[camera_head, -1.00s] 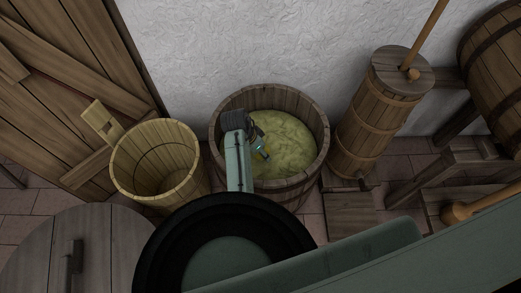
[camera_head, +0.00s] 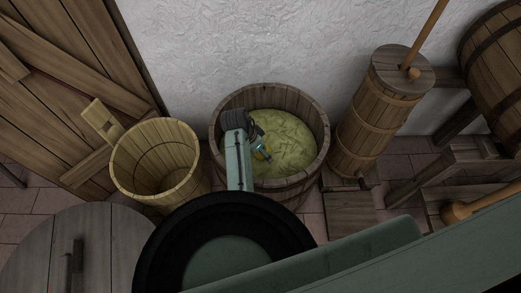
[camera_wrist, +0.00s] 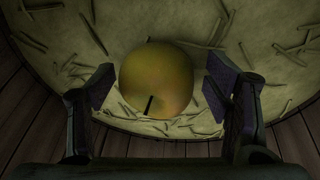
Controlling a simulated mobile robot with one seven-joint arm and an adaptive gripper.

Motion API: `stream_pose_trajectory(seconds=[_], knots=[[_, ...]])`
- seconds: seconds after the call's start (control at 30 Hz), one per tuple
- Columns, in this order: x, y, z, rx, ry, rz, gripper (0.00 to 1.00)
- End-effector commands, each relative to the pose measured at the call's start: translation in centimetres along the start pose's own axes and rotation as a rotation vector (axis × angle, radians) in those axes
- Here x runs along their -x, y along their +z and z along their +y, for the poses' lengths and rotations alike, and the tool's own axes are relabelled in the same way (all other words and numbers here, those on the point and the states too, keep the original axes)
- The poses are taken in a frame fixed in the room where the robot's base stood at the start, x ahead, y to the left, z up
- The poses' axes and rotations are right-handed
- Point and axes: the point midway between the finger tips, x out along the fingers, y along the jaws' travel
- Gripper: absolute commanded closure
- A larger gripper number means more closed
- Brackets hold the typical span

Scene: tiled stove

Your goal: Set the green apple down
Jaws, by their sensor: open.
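The apple (camera_wrist: 155,62), round and yellow-green with an orange tint and a dark stem, shows in the wrist view. It appears to lie on the pale yellow-green shredded filling (camera_head: 289,138) of the wooden tub (camera_head: 317,165). My gripper (camera_wrist: 160,90) is open, with one finger on each side of the apple and a visible gap at both sides. In the head view my gripper (camera_head: 262,150) is inside the tub's rim, left of its middle, low over the filling. There the apple is mostly hidden by the gripper.
An empty-looking wooden bucket (camera_head: 187,188) stands left of the tub. A wooden churn (camera_head: 372,115) with a tall stick stands to the right. A white wall (camera_head: 260,40) is behind. A round wooden lid or top (camera_head: 110,245) is at the lower left.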

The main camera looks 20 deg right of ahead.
Motion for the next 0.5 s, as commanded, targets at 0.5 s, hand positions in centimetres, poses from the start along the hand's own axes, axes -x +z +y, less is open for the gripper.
stream_pose_trajectory(seconds=[0.5], knots=[[10.0, -0.1, -0.1, -0.001, -0.005, 0.003, 0.28]])
